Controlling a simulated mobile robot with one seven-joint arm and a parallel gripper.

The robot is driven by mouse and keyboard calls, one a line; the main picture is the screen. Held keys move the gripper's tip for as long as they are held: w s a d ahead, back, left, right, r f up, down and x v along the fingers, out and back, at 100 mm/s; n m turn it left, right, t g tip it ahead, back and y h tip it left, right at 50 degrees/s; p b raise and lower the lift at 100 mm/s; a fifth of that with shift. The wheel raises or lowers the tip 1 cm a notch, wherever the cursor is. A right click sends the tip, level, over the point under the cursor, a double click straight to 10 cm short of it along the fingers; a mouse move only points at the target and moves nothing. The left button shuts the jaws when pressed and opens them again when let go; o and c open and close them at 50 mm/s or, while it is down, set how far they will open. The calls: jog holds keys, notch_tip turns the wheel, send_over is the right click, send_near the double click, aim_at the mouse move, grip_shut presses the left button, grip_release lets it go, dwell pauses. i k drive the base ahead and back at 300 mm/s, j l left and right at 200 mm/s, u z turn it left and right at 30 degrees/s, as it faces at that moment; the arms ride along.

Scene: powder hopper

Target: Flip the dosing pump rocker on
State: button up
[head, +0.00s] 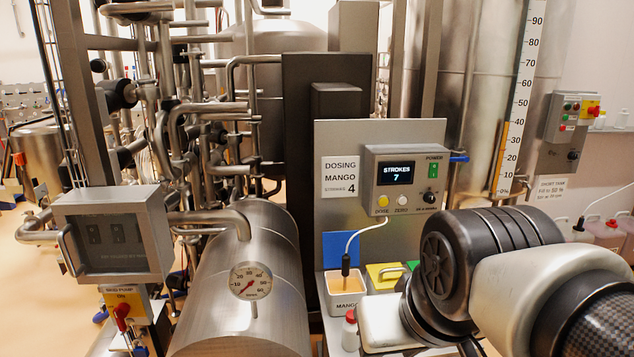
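The dosing pump control box (405,180) is a grey unit on a grey upright panel, right of centre in the head view. Its green rocker (433,170) sits under the word POWER; its tilt is too small to tell. The lit display (396,173) reads STROKES 7. Below it are a yellow DOSE button (382,201), a white ZERO button (403,200) and a black knob (429,197). My arm reaches in from the lower right, below and to the right of the box and apart from it. My gripper's fingers do not show.
A card (339,176) reads DOSING MANGO STROKES 4. Below stand an open MANGO tub (346,300) with a hose in it, a yellow-lidded tub (382,276) and a red-capped bottle (350,332). A blue lever (459,158) sticks out right of the box. A steel cylinder (250,220) lies left.

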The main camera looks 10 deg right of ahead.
aim_at(433, 166)
jog(key=i+l+z, duration=0.15)
jog(key=z, duration=0.25)
jog(key=i+l+z, duration=0.15)
jog(key=z, duration=0.2)
jog(key=i+l+z, duration=0.15)
jog(key=z, duration=0.25)
